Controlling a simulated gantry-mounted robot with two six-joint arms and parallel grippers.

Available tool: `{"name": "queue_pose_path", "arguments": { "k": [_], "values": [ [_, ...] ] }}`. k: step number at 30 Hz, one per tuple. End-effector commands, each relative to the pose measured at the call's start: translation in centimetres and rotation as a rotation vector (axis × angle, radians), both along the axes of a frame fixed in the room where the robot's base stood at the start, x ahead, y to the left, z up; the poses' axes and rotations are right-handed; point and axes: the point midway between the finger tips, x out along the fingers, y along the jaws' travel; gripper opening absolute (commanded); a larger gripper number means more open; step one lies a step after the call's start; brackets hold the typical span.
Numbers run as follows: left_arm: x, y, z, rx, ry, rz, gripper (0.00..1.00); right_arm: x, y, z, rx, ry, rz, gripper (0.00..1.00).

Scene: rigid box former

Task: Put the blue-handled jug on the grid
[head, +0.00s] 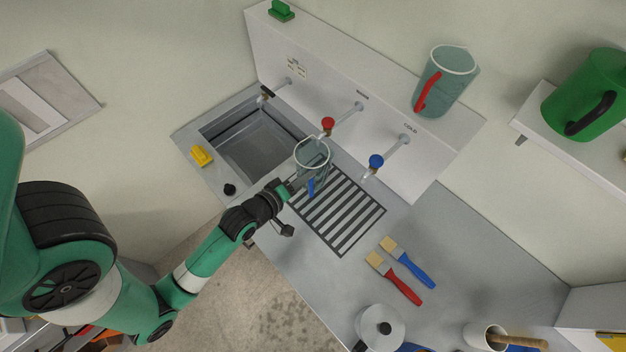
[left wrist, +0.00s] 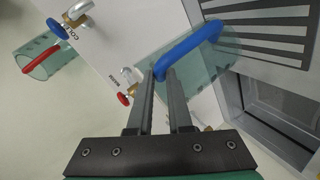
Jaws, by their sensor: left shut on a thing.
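The blue-handled jug (head: 313,153), clear and grey-green, is at the far-left corner of the striped grid (head: 357,222) in the head view. I cannot tell whether it touches the grid or hangs above it. My left gripper (head: 300,184) is shut on its blue handle. In the left wrist view, the fingertips (left wrist: 165,74) meet one end of the handle (left wrist: 196,44), and the clear body (left wrist: 205,68) shows behind. The grid also shows there (left wrist: 262,38), beside the jug. My right gripper is not in view.
A sink (head: 255,145) lies left of the grid. Taps with a red knob (head: 327,123) and a blue knob (head: 376,161) reach out near the jug. A red-handled jug (head: 447,80) stands on the ledge behind. Two brushes (head: 402,285) lie right of the grid.

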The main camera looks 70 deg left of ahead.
Motion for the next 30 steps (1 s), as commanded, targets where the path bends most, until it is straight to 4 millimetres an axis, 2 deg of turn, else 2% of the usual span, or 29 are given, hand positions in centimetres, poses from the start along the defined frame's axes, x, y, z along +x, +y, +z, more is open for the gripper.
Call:
{"name": "queue_pose_path", "arguments": {
  "k": [1,3,6,13,18,30],
  "values": [
    [0.7,0.6,-1.7,-0.002,0.003,0.002,0.00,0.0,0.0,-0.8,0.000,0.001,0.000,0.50],
    [1.6,1.3,-3.1,-0.002,0.004,0.001,0.00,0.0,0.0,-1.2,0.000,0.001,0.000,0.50],
    [2.4,1.9,-4.3,-0.001,0.004,-0.001,0.00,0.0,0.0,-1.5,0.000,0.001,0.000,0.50],
    [3.0,2.3,-5.0,-0.002,0.002,-0.001,0.00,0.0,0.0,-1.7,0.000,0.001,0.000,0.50],
    [3.1,2.4,-7.9,-0.002,0.006,-0.001,0.00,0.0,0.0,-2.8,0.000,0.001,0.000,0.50],
    [3.1,2.4,-8.6,-0.001,0.004,-0.001,0.00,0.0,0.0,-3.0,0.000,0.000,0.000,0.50]
  ]
}}
